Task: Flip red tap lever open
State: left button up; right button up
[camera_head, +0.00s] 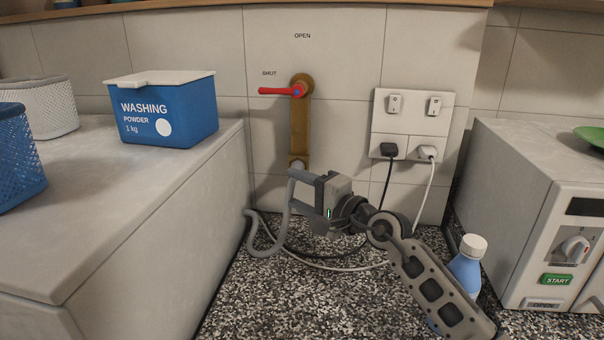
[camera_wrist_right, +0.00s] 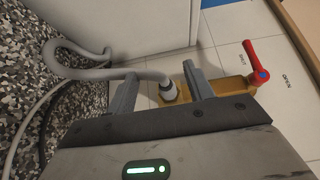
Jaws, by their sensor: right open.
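The red tap lever (camera_head: 280,91) points left, level, toward the word SHUT on the tiled wall. It turns on a brass tap (camera_head: 299,130), with the word OPEN above. The right wrist view also shows the red lever (camera_wrist_right: 265,53) at right, beyond the fingers, and the brass tap body (camera_wrist_right: 235,87). My right gripper (camera_head: 292,190) is open, below the lever and near the tap's lower end. In the right wrist view its fingers (camera_wrist_right: 160,70) are apart, with the hose end showing between them; contact cannot be told. My left gripper is not in view.
Plugs and cords hang from the socket panel (camera_head: 413,113) at right. A washing powder box (camera_head: 180,115) stands on the left counter. A blue bottle (camera_head: 466,270) stands beside my right arm.

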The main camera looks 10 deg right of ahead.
aim_at(297, 91)
jog(key=k, duration=1)
